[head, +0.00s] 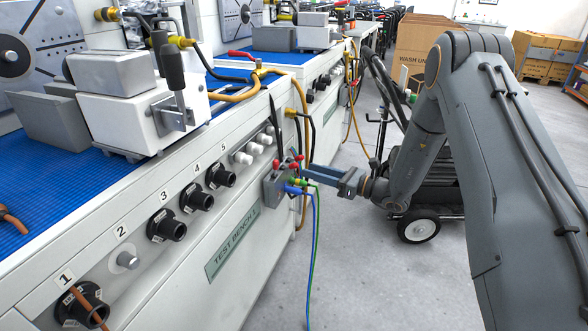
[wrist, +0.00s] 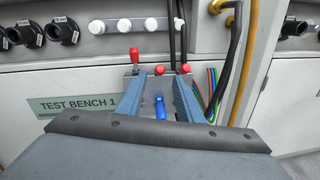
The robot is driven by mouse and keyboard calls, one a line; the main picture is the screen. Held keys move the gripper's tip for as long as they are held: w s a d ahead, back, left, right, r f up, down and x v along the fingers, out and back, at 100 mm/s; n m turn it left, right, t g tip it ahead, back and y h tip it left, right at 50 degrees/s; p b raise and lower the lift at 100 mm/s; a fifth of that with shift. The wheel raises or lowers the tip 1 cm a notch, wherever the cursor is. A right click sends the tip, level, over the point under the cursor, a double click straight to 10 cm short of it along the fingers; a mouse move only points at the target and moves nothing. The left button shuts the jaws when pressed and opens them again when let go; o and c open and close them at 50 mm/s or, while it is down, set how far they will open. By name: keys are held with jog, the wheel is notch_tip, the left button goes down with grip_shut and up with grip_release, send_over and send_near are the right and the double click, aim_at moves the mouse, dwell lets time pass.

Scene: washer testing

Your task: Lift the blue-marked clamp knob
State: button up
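A grey terminal box (head: 272,190) with red knobs on top is fixed to the front of the test bench. In the wrist view, a red knob at left (wrist: 134,54) stands higher than the red knob at right (wrist: 186,68). A blue plug (head: 291,189) with a blue cable is on the box's front; it also shows in the wrist view (wrist: 160,107). I cannot tell which knob bears a blue mark. My gripper (head: 308,172) is close to the box, its fingers apart. In the wrist view, the fingers (wrist: 159,78) flank the blue plug. Contact cannot be told.
Numbered black knobs (head: 167,226) and white knobs (head: 246,158) line the bench front (head: 150,290). Yellow hose (head: 302,120) and black cables hang close beside the box. A wheeled cart (head: 419,227) stands behind my arm.

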aim_at(293, 166)
jog(key=x, duration=0.7)
jog(key=shift+w+a+b, duration=0.15)
jog(key=shift+a+b, duration=0.15)
jog(key=shift+b, duration=0.1)
jog(key=shift+c, duration=0.2)
grip_shut()
